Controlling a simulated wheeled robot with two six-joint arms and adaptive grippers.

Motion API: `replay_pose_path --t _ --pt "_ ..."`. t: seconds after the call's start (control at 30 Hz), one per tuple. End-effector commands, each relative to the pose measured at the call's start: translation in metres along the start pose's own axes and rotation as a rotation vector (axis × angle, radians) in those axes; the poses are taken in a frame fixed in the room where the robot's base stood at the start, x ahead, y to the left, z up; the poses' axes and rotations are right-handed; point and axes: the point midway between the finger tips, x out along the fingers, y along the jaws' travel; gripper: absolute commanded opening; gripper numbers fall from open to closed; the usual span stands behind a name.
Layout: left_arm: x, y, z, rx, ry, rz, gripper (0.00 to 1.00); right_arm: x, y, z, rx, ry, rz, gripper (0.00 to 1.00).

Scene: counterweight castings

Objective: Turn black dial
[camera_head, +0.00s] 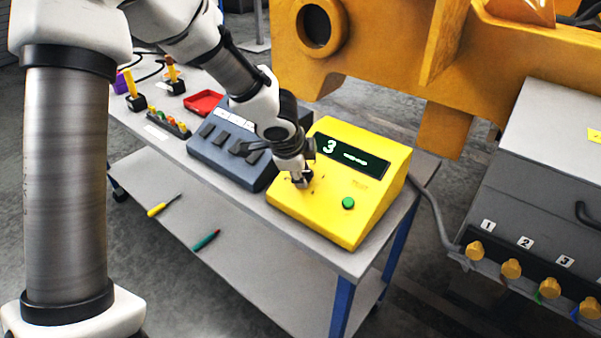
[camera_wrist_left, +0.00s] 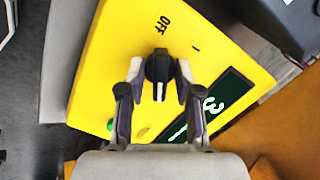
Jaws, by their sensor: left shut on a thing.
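The black dial (camera_wrist_left: 159,66) sits on the yellow box (camera_wrist_left: 95,75), with a white line on it and the word OFF printed on the box beside it. In the wrist view my left gripper (camera_wrist_left: 160,78) has one finger on each side of the dial and is shut on it. In the head view the left gripper (camera_head: 301,180) reaches down onto the yellow box (camera_head: 352,216) and hides the dial. The box's display (camera_head: 350,155) shows a 3. A green button (camera_head: 348,203) is on its face. My right gripper is not in view.
A grey box with dark levers (camera_head: 222,142) stands left of the yellow box on the trolley top (camera_head: 265,215). A red tray (camera_head: 203,103) lies behind. An orange casting (camera_head: 390,50) rises behind the trolley. A grey cabinet with yellow knobs (camera_head: 511,268) stands at right.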

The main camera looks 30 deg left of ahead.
Motion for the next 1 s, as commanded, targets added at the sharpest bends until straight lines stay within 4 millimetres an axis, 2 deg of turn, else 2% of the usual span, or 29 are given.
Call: replay_pose_path --t 0.33,0.37,0.4,0.73,1.0 --pt "0.001 0.002 0.000 0.003 -0.001 0.003 0.00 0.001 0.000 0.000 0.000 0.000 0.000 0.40" --pt "0.001 0.002 0.000 0.003 -0.001 0.003 0.37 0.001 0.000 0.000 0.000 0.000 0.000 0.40" --pt "0.001 0.002 0.000 0.003 -0.001 0.003 0.40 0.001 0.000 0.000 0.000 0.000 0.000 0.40" --pt "-0.005 0.000 0.000 0.003 0.000 0.000 0.40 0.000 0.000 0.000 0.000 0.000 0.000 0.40" --pt "-0.056 0.000 -0.001 0.002 0.001 -0.001 0.40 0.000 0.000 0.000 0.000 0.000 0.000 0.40"
